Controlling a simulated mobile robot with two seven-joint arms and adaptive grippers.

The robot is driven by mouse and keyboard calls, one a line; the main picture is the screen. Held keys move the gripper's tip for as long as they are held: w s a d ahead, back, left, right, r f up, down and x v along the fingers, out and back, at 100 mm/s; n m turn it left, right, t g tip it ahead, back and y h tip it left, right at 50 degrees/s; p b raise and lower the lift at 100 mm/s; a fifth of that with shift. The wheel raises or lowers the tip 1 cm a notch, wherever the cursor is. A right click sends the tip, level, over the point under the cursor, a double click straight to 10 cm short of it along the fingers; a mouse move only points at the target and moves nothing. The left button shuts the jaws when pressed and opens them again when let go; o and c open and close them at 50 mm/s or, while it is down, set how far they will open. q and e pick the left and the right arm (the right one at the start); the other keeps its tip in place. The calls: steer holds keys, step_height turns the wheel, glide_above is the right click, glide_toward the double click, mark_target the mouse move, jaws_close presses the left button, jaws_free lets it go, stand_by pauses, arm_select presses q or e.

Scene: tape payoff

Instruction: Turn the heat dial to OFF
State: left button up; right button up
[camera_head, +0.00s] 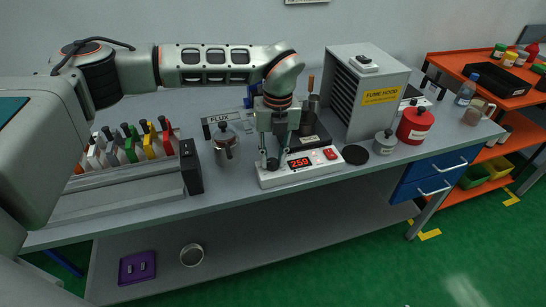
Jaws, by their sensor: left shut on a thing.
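A white heater unit (312,170) stands at the front edge of the grey bench, with a lit red display (299,162) that seems to read 259 and a red switch (329,154) at its right. The dark heat dial (272,164) is at the unit's left end, partly hidden by my left gripper. My left gripper (273,155) points down over that end and is shut on the heat dial. The dial's markings are too small to read. My right gripper is out of view.
A metal pot (226,146) and a FLUX sign (221,119) stand left of the gripper. A fume hood (368,92) is behind right. A dark round pad (355,155), a small metal canister (384,143) and a red canister (414,124) are to the right.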

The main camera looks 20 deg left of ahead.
mark_target(274, 159)
arm_select(q)
steer(key=n, duration=0.4)
steer(key=shift+n, duration=1.9)
steer(key=shift+a+n, duration=0.1)
steer(key=shift+n, duration=0.2)
steer(key=o, duration=1.1)
step_height(274, 159, up, 12)
steer(key=shift+w, duration=0.35)
